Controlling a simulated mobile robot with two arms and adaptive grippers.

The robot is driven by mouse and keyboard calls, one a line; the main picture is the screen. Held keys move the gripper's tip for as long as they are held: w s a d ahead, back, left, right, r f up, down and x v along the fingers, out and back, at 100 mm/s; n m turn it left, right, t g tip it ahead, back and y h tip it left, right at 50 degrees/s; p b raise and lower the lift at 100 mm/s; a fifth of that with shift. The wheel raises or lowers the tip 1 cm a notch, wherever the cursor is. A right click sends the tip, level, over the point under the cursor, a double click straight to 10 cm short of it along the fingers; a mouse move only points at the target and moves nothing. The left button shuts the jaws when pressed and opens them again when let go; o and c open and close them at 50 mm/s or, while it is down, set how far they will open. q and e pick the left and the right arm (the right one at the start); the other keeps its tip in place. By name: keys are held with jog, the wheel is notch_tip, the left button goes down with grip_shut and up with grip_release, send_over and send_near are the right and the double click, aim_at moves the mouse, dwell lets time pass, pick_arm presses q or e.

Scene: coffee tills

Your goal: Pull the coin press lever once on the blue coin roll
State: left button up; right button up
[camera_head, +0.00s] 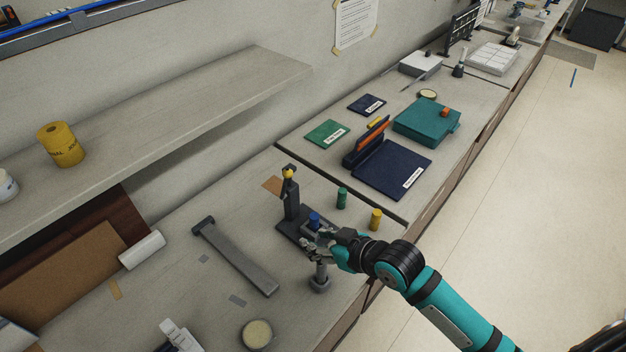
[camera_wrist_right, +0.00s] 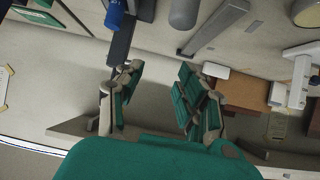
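The coin press (camera_head: 291,205) stands on the counter, a dark upright with a yellow knob (camera_head: 289,173) at its top and a dark base. The blue coin roll (camera_head: 314,219) stands upright at the base's near end; it also shows at the top of the right wrist view (camera_wrist_right: 114,15). Which part is the lever I cannot tell for sure. My right gripper (camera_head: 308,248) is beside the near end of the press, close to the blue roll. In the wrist view its fingers (camera_wrist_right: 158,98) are apart with nothing between them. My left gripper is not in view.
A green roll (camera_head: 342,198) and a yellow roll (camera_head: 376,219) stand right of the press. A grey post (camera_head: 320,276) stands just below my right gripper. A long grey bar (camera_head: 236,258) lies left. A round dish (camera_head: 257,334) is nearer. A shelf (camera_head: 150,135) overhangs the back left.

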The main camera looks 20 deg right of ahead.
aim_at(291, 175)
jog(key=w+d+r+t+y, duration=0.2)
jog(key=w+r+t, duration=0.1)
jog(key=w+r, duration=0.55)
jog(key=b+x, duration=0.4)
jog(key=x, duration=0.3)
jog(key=shift+w+a+n, duration=0.25)
jog(key=shift+a+n, duration=0.15)
jog(key=shift+w+a+r, duration=0.1)
jog(key=shift+c, duration=0.7)
jog(key=c, duration=0.6)
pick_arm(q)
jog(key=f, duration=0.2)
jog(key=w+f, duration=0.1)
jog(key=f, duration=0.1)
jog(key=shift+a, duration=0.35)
pick_arm(e)
jog(key=s+d+f, duration=0.2)
jog(key=s, duration=0.1)
jog(key=shift+s+d+f, duration=0.1)
jog(key=shift+s+d, duration=0.1)
jog(key=shift+f, duration=0.1)
jog(key=shift+c, duration=0.2)
